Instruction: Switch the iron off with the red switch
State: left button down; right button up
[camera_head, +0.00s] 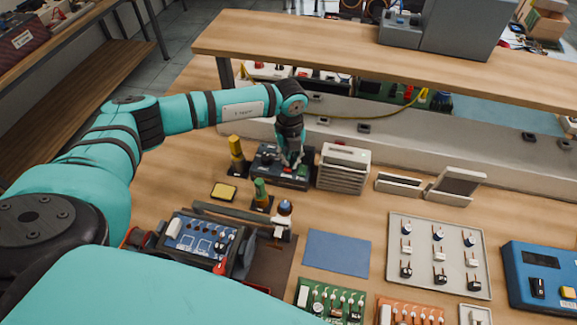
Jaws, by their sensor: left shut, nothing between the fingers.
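My left gripper (291,161) points down at a low black unit (267,172) on the workbench, which looks like the iron's station. The gripper is shut and empty, with its fingertips at or just above the unit's top. I cannot tell whether they touch it. Small knobs or buttons show on the unit, but I cannot make out the red switch clearly; the gripper hides part of the top. My right gripper is not in view.
A beige vented box (343,168) stands close right of the unit. A yellow-topped post (236,155) stands left, and a green-topped post (261,194) in front. A wooden shelf (320,45) spans behind. A blue mat (337,252) lies bare in front.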

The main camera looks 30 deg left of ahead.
pick_arm(q)
jog(key=shift+r+p, duration=2.45)
jog(key=shift+r, duration=1.05)
jog(key=shift+s+f, duration=0.1)
jog(key=shift+f, duration=0.05)
